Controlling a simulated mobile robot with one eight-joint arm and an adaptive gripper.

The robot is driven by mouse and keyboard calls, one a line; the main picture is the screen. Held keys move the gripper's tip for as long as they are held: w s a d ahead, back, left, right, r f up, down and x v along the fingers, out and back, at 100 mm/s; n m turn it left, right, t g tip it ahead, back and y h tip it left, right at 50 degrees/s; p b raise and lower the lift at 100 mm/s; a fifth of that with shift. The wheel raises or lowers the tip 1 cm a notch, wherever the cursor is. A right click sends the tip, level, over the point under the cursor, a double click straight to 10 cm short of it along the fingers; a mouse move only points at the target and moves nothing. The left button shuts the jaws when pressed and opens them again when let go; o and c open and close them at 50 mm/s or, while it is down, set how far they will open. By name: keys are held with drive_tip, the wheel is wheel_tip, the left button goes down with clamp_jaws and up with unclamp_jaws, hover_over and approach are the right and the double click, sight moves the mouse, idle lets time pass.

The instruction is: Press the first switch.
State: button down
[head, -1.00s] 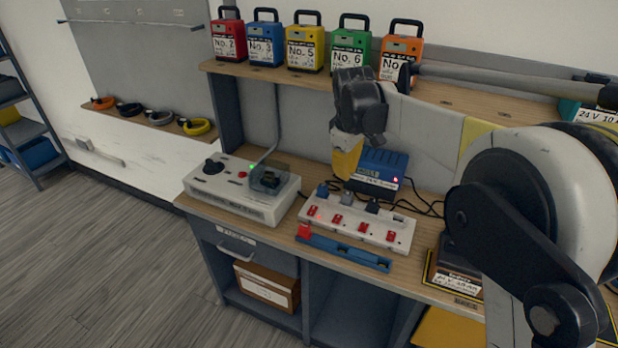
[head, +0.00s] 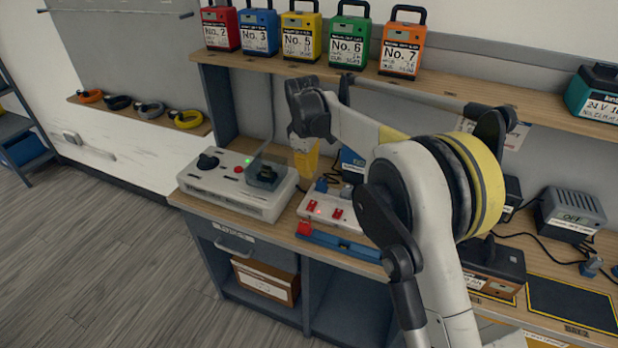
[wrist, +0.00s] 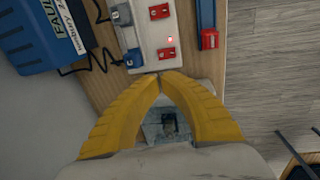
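The white power strip (head: 306,213) lies on the bench, partly hidden by my arm. Two red switches show in the head view; the left one (head: 312,205) is at the strip's left end. In the wrist view that end switch (wrist: 166,53) sits just beyond my fingertips, with another red switch (wrist: 160,11) further along. A small red light spot (wrist: 169,38) shows between them. My gripper (wrist: 160,75) has its yellow fingertips together, with nothing held. In the head view my gripper (head: 305,165) is behind the strip's left end. Whether it touches anything is unclear.
A control box (head: 225,190) stands left of the strip. A blue bar (head: 345,242) with a red end block (head: 304,228) lies in front.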

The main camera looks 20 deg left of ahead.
sight(311, 200)
drive_tip(key=f+b, duration=0.1)
drive_tip(key=f, duration=0.3)
drive_tip(key=w+f+b, duration=0.1)
drive_tip(key=f+b, duration=0.1)
drive_tip(key=f, duration=0.1)
drive_tip(key=f+b, duration=0.1)
drive_tip(key=f, duration=0.3)
drive_tip(key=shift+w+f+b, duration=0.25)
drive_tip(key=shift+f+b, duration=0.1)
drive_tip(key=shift+w+f+g+p, duration=0.15)
drive_tip(key=shift+f+g+p, duration=0.2)
drive_tip(key=shift+g+p, duration=0.05)
drive_tip(key=shift+r, duration=0.1)
drive_tip(key=shift+r+p, duration=0.45)
drive_tip(key=shift+r, duration=0.25)
